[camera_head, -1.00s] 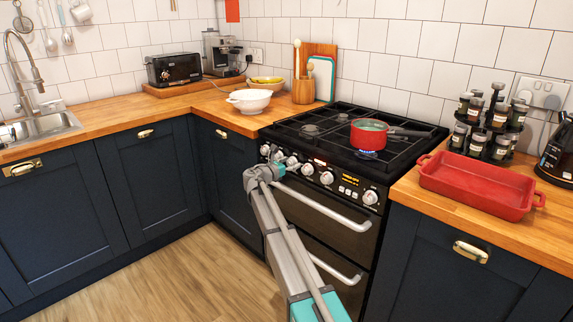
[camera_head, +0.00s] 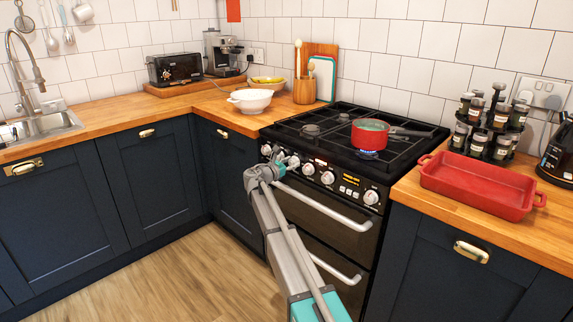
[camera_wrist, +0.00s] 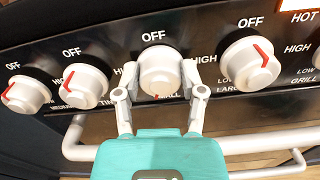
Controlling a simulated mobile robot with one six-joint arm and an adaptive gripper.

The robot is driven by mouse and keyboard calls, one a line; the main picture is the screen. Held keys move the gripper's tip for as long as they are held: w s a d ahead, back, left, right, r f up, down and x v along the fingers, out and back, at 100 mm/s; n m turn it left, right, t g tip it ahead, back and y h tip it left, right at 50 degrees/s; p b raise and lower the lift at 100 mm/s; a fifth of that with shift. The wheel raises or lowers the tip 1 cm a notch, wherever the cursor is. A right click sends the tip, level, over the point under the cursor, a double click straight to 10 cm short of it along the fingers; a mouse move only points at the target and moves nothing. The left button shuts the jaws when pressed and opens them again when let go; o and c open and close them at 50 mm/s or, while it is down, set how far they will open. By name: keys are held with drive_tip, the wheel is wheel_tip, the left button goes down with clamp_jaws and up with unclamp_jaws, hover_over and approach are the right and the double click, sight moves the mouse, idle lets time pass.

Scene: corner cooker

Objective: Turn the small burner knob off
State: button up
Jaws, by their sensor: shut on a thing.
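A row of white knobs with red marks runs along the black cooker front. In the wrist view, my gripper (camera_wrist: 160,95) is shut on the middle knob (camera_wrist: 160,66), one finger on each side. "OFF" is printed above this knob, and a partly hidden label ending in "ALL" is below it. Its red mark shows low on the knob, pointing away from "OFF". In the head view, my gripper (camera_head: 286,164) is at the left part of the knob row, and the held knob is partly hidden there.
Neighbouring knobs stand close, left (camera_wrist: 86,80) and right (camera_wrist: 250,60). The oven handle (camera_head: 322,207) runs below the row. A red saucepan (camera_head: 370,134) sits on the hob over a blue flame. A red baking dish (camera_head: 478,187) is on the right counter.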

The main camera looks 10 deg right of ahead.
drive_tip(key=m, duration=0.4)
drive_tip(key=shift+d, duration=0.25)
drive_tip(key=m, duration=0.3)
drive_tip(key=shift+m, duration=0.4)
drive_tip(key=m, duration=0.4)
drive_tip(key=shift+s+f+m, duration=0.1)
drive_tip(key=shift+f+m, duration=0.05)
drive_tip(key=shift+m, duration=0.15)
drive_tip(key=m, duration=0.3)
drive_tip(key=shift+d+m, duration=0.1)
drive_tip(key=shift+m, duration=0.2)
drive_tip(key=m, duration=0.4)
drive_tip(key=shift+f, duration=0.1)
drive_tip(key=m, duration=0.4)
drive_tip(key=shift+b, duration=0.3)
drive_tip(key=m, duration=0.3)
drive_tip(key=shift+f+m, duration=0.1)
drive_tip(key=shift+m, duration=2.2)
